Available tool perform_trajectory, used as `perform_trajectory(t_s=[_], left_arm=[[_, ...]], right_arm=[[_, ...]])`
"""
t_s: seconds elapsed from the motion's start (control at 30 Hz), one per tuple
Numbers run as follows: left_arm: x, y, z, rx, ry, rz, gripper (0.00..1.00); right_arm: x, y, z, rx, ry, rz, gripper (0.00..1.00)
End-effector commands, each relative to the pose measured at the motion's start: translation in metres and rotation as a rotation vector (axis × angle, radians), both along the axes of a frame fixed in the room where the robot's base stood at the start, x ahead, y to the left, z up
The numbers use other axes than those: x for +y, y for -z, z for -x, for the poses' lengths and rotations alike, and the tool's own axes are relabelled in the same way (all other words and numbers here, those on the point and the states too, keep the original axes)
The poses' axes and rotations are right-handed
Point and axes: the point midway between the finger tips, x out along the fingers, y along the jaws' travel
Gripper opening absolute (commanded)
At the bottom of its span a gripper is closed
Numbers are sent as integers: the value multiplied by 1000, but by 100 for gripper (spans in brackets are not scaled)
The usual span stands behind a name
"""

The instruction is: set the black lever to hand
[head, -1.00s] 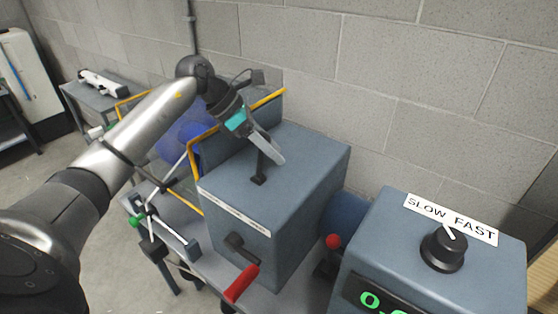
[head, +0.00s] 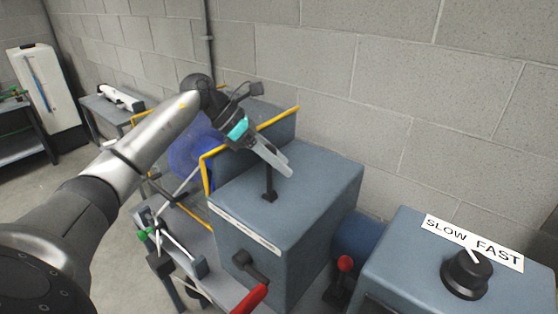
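The black lever (head: 269,186) stands roughly upright on top of the blue-grey box (head: 319,181). Its upper end is hidden behind the fingers of my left gripper (head: 280,166). The gripper reaches in from the upper left and its fingers slant down to the right across the lever top. They overlap in this view, so I cannot tell whether they are apart or closed on the lever. A pale label strip (head: 245,229) runs along the box's front top edge; its words are too small to read. My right gripper is not in view.
A red-handled crank (head: 251,298) sticks out of the box front. A red-knobbed lever (head: 344,266) stands to its right. At lower right is a box with a SLOW/FAST dial (head: 467,273). A yellow rail (head: 206,172) and blue drum (head: 190,150) lie behind. A block wall (head: 400,90) closes the back.

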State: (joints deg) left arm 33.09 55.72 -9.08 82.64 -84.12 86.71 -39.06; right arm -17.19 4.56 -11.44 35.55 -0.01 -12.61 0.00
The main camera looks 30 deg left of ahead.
Motion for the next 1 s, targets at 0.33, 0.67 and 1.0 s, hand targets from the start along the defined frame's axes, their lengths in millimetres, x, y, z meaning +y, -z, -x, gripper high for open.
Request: perform_trajectory(t_s=[0.33, 0.67, 1.0], left_arm=[[-1, 1, 0, 3, 0, 0, 75], [27, -27, 14, 1, -4, -3, 75], [77, -84, 41, -1, -4, 0, 75]], right_arm=[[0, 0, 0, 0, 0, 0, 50], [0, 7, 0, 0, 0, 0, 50], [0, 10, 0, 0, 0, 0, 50]])
